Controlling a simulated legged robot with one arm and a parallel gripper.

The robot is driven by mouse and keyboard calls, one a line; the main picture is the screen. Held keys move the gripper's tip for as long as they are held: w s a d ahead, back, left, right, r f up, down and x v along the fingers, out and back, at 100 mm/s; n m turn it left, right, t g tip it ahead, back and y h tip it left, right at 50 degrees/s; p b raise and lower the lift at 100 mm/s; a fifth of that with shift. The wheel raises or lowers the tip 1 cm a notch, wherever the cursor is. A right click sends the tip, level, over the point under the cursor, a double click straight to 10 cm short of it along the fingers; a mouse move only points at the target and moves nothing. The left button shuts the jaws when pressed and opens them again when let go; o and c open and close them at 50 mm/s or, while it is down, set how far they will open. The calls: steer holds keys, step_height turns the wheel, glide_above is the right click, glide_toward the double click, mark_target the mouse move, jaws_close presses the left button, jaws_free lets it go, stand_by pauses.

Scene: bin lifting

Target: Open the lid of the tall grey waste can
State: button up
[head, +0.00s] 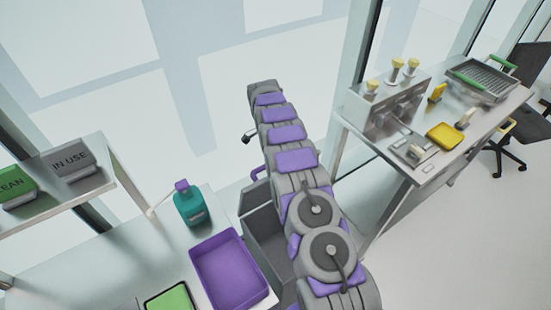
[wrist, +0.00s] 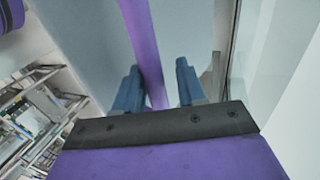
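A grey can (head: 262,232) stands beside the bench in the head view, largely hidden behind my arm. A purple bar (head: 259,174) shows near its upper end. I cannot tell from this angle how its lid stands. In the wrist view, a long purple strip (wrist: 146,45) runs down between the two blue fingertips of my gripper (wrist: 158,85). The fingers are apart, with a visible gap at least on the right side of the strip. I cannot tell whether the left finger touches it. In the head view my fingertips are not discernible.
A bench at left holds a purple tray (head: 230,270), a teal bottle (head: 189,205) and a green-lined tray (head: 168,298). Above it, a shelf carries green (head: 14,188) and grey (head: 73,162) bins. A metal table (head: 398,170) with tools stands at right. Glass panels lie behind.

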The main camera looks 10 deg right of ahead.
steer(key=shift+o, duration=0.9)
steer(key=shift+r, duration=0.15)
steer(key=shift+r, duration=0.15)
steer(key=p+v, duration=0.6)
steer(key=shift+r+p, duration=0.25)
steer(key=shift+p, duration=0.15)
steer(key=shift+w+a+p, duration=0.1)
steer(key=shift+w+p, duration=0.1)
steer(key=shift+p, duration=0.35)
steer(key=shift+w+r+p, duration=0.1)
steer(key=shift+r+p, duration=0.25)
steer(key=shift+p, duration=0.85)
